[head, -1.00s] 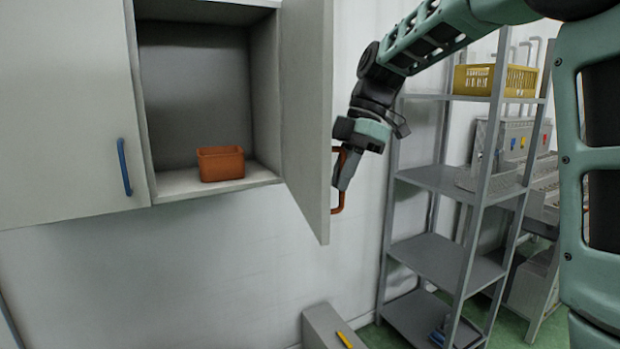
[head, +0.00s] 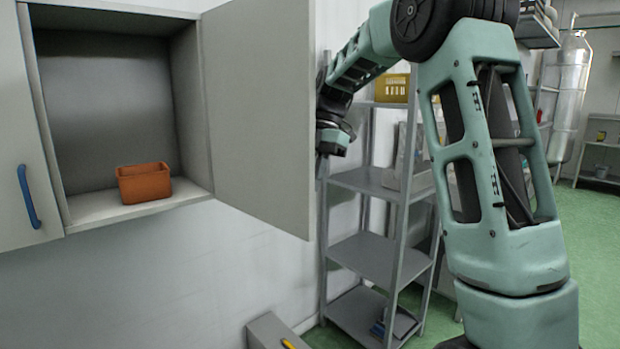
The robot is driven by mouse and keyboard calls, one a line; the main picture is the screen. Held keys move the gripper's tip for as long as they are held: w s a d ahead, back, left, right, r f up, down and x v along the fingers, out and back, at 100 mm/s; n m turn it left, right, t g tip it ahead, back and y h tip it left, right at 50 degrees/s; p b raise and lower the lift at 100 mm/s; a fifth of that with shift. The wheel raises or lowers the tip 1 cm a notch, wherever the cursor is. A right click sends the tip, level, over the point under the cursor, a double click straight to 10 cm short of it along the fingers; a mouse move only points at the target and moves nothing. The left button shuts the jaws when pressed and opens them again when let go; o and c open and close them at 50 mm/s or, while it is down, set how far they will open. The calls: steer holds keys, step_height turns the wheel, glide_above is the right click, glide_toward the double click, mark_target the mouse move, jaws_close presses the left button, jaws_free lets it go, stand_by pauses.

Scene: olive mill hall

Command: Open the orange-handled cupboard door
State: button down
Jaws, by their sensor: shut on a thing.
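The cupboard door (head: 262,120) on the right stands wide open, its plain inner face toward me. Its orange handle is on the outer side and hidden behind the door now. My gripper (head: 321,168) is at the door's free edge, partly hidden behind it, and is shut on the handle. The open cupboard compartment (head: 105,100) shows a grey inside, with an orange-brown box (head: 143,183) on its floor.
A closed door with a blue handle (head: 28,196) is at the left. A grey metal shelf rack (head: 362,255) stands behind my arm, with a yellow crate (head: 391,88) on it. A grey box (head: 272,331) is low by the wall. Green floor (head: 590,260) is clear at the right.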

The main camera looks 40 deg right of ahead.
steer(key=c, duration=1.5)
jaws_free()
steer(key=p+v, duration=0.1)
steer(key=v, duration=1.6)
steer(key=shift+d+r+p, duration=0.1)
steer(key=shift+r+p, duration=0.15)
steer(key=shift+p, duration=0.05)
